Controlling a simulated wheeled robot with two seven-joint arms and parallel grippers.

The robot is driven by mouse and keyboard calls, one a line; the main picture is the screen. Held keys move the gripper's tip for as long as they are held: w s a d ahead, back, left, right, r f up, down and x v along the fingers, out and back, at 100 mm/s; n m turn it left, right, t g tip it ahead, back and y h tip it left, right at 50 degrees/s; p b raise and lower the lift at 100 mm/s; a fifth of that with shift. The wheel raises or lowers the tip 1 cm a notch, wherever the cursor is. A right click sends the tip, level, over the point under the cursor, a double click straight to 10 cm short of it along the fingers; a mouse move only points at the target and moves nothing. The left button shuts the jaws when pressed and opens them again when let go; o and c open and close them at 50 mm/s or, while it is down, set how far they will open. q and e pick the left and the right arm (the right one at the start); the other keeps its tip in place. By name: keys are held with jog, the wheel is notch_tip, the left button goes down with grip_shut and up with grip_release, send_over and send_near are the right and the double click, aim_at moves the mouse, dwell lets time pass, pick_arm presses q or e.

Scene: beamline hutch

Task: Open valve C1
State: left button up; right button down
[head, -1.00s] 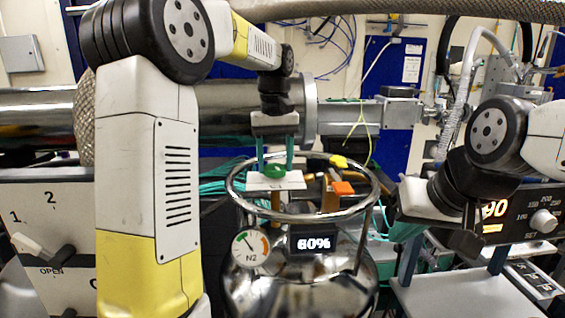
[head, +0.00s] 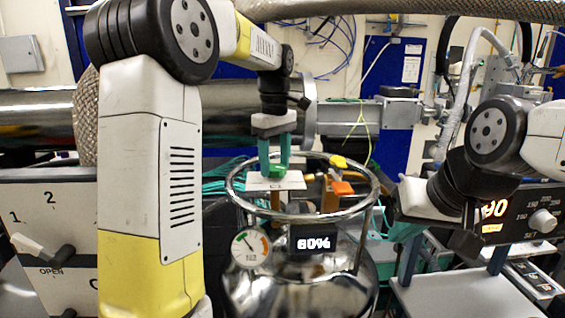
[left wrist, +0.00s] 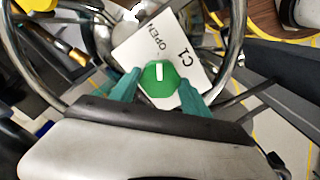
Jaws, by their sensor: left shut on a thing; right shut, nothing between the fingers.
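Valve C1 is a green round knob (head: 277,171) with a white pointer line, on a white plate (head: 257,183) above the steel dewar. In the left wrist view the knob (left wrist: 160,77) sits between the fingertips, and the plate (left wrist: 190,50) reads "C1" and "OPEN". The white line points toward the top of that view, near the word OPEN. My left gripper (head: 275,162) comes down from above and is shut on the knob. My right gripper (head: 455,268) is at the right, away from the valve, partly hidden by its own wrist.
A steel ring (head: 352,213) surrounds the valves on the dewar (head: 300,285). Orange (head: 343,188) and yellow (head: 338,161) knobs stand right of C1. A display (head: 314,243) reads 60%, beside a gauge (head: 251,247). A lever panel (head: 60,215) stands at left.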

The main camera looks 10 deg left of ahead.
aim_at(275, 167)
pick_arm(q)
jog(key=shift+w, duration=0.1)
dwell(0.3)
jog(key=o, duration=1.4)
jog(key=shift+r, duration=0.1)
notch_tip(275, 167, up, 8)
jog(key=shift+f, duration=0.15)
